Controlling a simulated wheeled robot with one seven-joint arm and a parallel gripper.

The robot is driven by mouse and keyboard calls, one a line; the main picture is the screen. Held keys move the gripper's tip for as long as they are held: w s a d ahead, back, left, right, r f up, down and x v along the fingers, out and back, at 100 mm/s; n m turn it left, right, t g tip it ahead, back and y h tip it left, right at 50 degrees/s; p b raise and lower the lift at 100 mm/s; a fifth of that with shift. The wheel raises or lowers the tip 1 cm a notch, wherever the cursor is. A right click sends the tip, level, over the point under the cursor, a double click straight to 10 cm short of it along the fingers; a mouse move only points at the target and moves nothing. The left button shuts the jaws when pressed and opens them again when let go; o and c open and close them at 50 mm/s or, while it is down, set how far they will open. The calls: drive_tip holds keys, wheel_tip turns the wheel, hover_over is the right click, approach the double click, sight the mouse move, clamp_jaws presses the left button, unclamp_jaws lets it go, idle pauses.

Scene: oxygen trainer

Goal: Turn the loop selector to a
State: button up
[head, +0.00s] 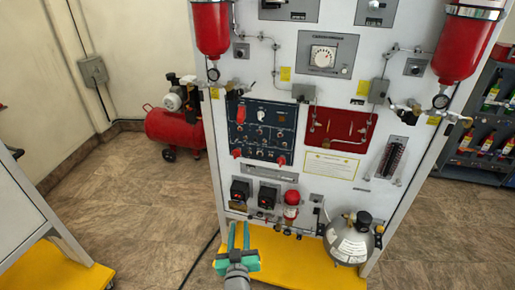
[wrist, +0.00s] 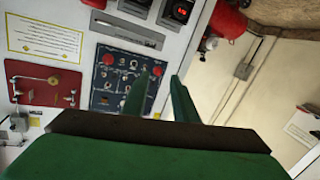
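A dark blue control panel (head: 257,143) with several small knobs and red caps sits at the left of the white trainer board. It also shows in the wrist view (wrist: 105,84), where the scene appears upside down. A white knob (head: 261,115) is near its top. The labels are too small to read, so I cannot tell which knob is the loop selector. My gripper (head: 239,228) is below the panel, near the board's foot, with its fingers apart. In the wrist view my gripper (wrist: 162,85) is open and empty, one finger partly in front of the panel's edge.
A red panel (head: 340,128) is right of the blue one. Two black displays (head: 254,193), a red-topped unit (head: 291,204) and a silver tank (head: 349,240) stand low on the board. The yellow base (head: 290,270) juts forward.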

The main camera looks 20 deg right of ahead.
drive_tip(key=w+d+r+m+h, duration=0.25)
drive_tip(key=w+d+r, duration=0.25)
drive_tip(key=w+r, duration=0.6)
drive_tip(key=m+g+h, duration=0.2)
drive_tip(key=m+h, duration=0.1)
approach(259, 116)
drive_tip(key=x, duration=0.8)
drive_tip(key=shift+s, duration=0.1)
drive_tip(key=shift+d, duration=0.1)
clamp_jaws()
